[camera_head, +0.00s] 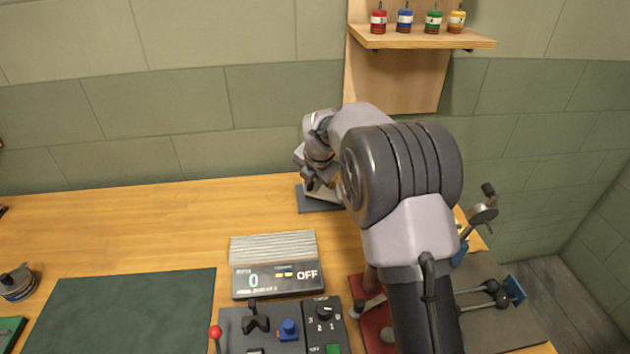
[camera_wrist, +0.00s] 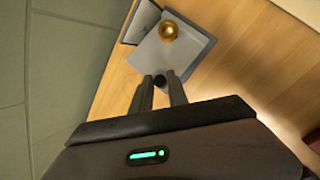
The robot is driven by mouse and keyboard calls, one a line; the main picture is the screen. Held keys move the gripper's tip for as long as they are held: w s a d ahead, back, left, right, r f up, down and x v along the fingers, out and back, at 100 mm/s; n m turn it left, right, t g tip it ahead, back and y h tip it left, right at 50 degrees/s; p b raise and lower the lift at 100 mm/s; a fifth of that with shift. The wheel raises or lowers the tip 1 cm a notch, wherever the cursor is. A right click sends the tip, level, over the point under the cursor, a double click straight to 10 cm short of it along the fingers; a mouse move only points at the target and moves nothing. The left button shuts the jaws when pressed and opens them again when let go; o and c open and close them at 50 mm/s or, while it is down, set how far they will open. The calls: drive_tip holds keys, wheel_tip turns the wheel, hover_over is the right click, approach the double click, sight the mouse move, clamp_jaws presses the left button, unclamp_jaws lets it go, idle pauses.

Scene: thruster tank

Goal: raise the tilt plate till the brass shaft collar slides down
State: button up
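The tilt plate (camera_wrist: 187,52) is a flat grey square in the wrist view, above a darker base (camera_wrist: 141,23) that shows past its edge. The brass shaft collar (camera_wrist: 168,30) sits on the plate toward its far end. A dark round knob (camera_wrist: 160,81) is at the plate's near edge. My gripper (camera_wrist: 160,84) has its two fingers close together, one on each side of the knob, which fills the gap between them. In the head view my gripper (camera_head: 320,184) is over the dark base (camera_head: 318,204), and my arm hides most of the plate.
A display box (camera_head: 276,279) reading 0 and OFF stands in front, with a control panel (camera_head: 283,326) below it. A green mat (camera_head: 125,310) lies on the left. A wall shelf (camera_head: 425,40) with several small bottles hangs behind. Bare wooden table lies left of the base.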

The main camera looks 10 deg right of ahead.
drive_tip(key=o, duration=0.3)
drive_tip(key=p+v, duration=0.6)
drive_tip(key=v, duration=1.1)
drive_tip(key=shift+s+r, duration=0.1)
drive_tip(key=shift+r, duration=0.15)
